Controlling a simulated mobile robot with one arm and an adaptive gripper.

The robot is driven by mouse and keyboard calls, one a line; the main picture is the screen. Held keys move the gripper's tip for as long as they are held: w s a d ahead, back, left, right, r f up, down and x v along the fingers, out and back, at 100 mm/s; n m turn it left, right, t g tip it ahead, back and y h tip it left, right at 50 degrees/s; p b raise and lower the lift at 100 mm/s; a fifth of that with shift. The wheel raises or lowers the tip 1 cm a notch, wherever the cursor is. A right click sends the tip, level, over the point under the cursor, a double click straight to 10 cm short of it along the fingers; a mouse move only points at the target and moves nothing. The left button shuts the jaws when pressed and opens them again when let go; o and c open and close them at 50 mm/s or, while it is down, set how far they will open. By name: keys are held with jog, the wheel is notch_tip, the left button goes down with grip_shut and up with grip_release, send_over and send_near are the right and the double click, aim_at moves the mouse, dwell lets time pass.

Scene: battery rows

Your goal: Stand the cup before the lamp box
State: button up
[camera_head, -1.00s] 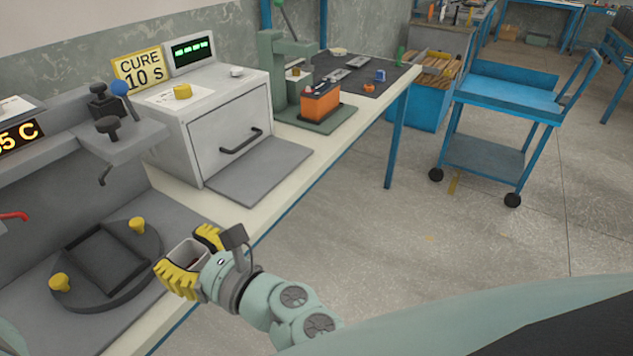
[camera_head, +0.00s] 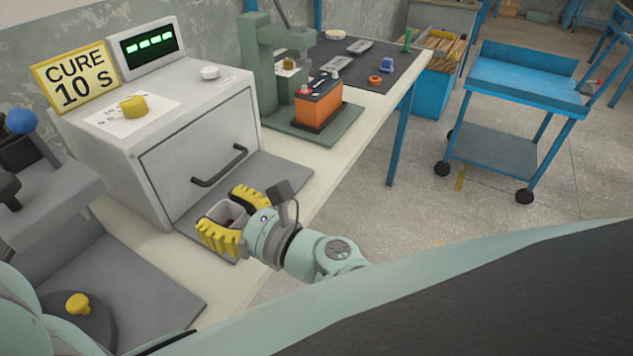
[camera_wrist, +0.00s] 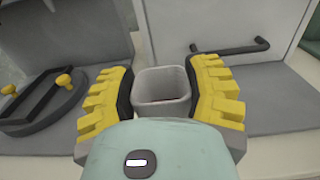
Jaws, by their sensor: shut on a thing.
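The cup (camera_head: 229,211) is a light grey, square-mouthed container with something dark red at its bottom. My gripper (camera_head: 233,218) is shut on it, with one yellow ribbed finger on each side. In the wrist view the cup (camera_wrist: 162,84) sits upright between the fingers. The lamp box (camera_head: 185,160) is a white cabinet with a dark door handle, under a "CURE 10 S" sign (camera_head: 75,78). The cup is in front of the box, over the grey plate (camera_head: 270,181) at its foot. I cannot tell whether the cup touches the plate.
A round dark fixture with yellow knobs (camera_head: 78,304) lies at the lower left. A green press (camera_head: 258,75) with an orange battery (camera_head: 318,105) stands further along the bench. A blue cart (camera_head: 520,85) is on the floor at right.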

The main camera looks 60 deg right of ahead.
aim_at(225, 200)
jog(key=w+d, duration=0.2)
jog(key=w, duration=0.1)
jog(key=w+d, duration=0.2)
jog(key=shift+w+f, duration=0.25)
jog(key=f, duration=0.3)
jog(key=shift+w+d+f+p, duration=0.15)
jog(key=shift+w+d+p, duration=0.05)
jog(key=shift+d+p, duration=0.1)
jog(key=shift+a+f, duration=0.1)
jog(key=shift+f, duration=0.1)
jog(key=shift+f, duration=0.15)
jog(key=o, duration=1.1)
jog(key=shift+c, duration=0.2)
